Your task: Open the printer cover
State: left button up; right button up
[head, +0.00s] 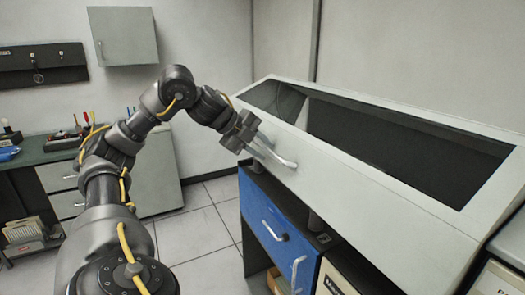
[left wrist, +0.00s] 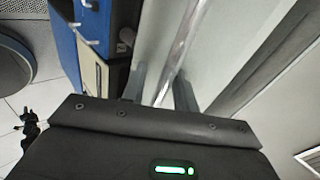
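The printer cover (head: 352,188) is a long pale box top with a dark recessed panel, and it looks closed. A pale bar handle (head: 284,161) stands off its front face near the left end. My left gripper (head: 264,148) is at this handle, reaching in from the left. In the left wrist view the handle (left wrist: 184,42) runs between the two fingers (left wrist: 160,88), which stand apart with some gap visible beside the bar. My right gripper is not in view.
Below the cover are a blue drawer front (head: 278,232) with a handle and dark open space. A green-topped workbench (head: 50,150) with tools stands at the left. The tiled floor (head: 200,222) between bench and printer is clear.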

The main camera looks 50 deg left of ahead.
pick_arm(q)
jog(key=s+f+v, duration=0.1)
jog(key=v, duration=0.8)
jog(key=shift+s, duration=0.35)
dwell(0.5)
jog(key=v, duration=1)
jog(key=shift+s+r+b, duration=0.25)
jog(key=shift+r+b, duration=0.05)
jog(key=shift+b, duration=0.1)
dwell(0.4)
